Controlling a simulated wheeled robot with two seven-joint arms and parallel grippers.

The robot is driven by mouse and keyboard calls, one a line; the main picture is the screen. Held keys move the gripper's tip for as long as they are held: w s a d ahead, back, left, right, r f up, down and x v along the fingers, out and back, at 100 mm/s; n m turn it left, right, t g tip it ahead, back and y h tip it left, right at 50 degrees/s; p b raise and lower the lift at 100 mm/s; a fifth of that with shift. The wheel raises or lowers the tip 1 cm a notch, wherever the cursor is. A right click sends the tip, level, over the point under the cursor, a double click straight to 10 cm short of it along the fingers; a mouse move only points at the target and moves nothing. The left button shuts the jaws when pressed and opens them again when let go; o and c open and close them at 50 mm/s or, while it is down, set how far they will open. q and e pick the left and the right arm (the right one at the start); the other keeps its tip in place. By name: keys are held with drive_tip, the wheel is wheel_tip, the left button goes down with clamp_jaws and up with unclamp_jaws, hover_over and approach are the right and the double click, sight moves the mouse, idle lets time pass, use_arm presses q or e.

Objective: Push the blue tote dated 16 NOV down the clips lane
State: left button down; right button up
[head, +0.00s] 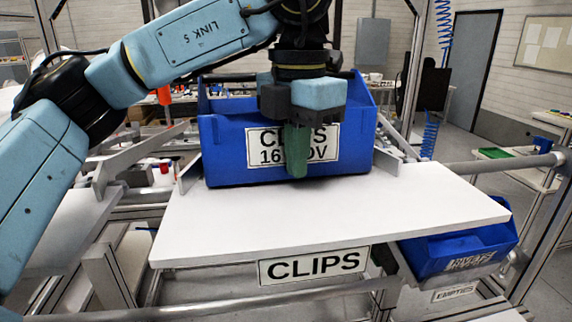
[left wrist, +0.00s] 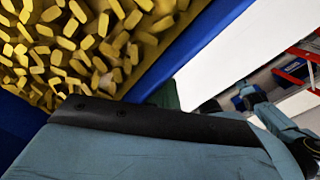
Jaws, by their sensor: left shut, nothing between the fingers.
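The blue tote (head: 225,150) stands upright on the white clips lane (head: 330,220), at its far end between the side guides. Its front label reads CLIPS and 16 NOV, partly covered by my gripper. My left gripper (head: 297,165) is shut and empty, pointing down in front of the tote's label face; I cannot tell whether it touches. In the left wrist view the tote's blue rim (left wrist: 190,45) and many yellow clips (left wrist: 75,50) inside it show beside the gripper body. The lane's front edge carries a CLIPS sign (head: 313,266).
Another blue tote (head: 455,250) sits lower right, beneath the lane's edge, near an EMPTIES label (head: 455,292). Metal guides (head: 135,155) and (head: 400,140) flank the lane's far end. The lane surface in front of the tote is clear.

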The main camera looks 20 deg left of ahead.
use_arm(q)
drive_tip(key=shift+s+d+r+p, duration=0.25)
drive_tip(key=shift+r+p, duration=0.2)
drive_tip(key=shift+r, duration=0.35)
drive_tip(key=shift+s+d+r+p, duration=0.1)
drive_tip(key=shift+s+r+p, duration=0.1)
drive_tip(key=shift+r+p, duration=0.4)
drive_tip(key=shift+s+d+r, duration=0.15)
drive_tip(key=shift+s+r, duration=0.1)
drive_tip(key=shift+r, duration=0.6)
drive_tip(key=shift+s+d+r, duration=0.2)
drive_tip(key=shift+s+r, duration=0.1)
drive_tip(key=shift+r, duration=0.6)
drive_tip(key=shift+s+d+r, duration=0.15)
drive_tip(key=shift+s+r, duration=0.1)
drive_tip(key=shift+r, duration=0.6)
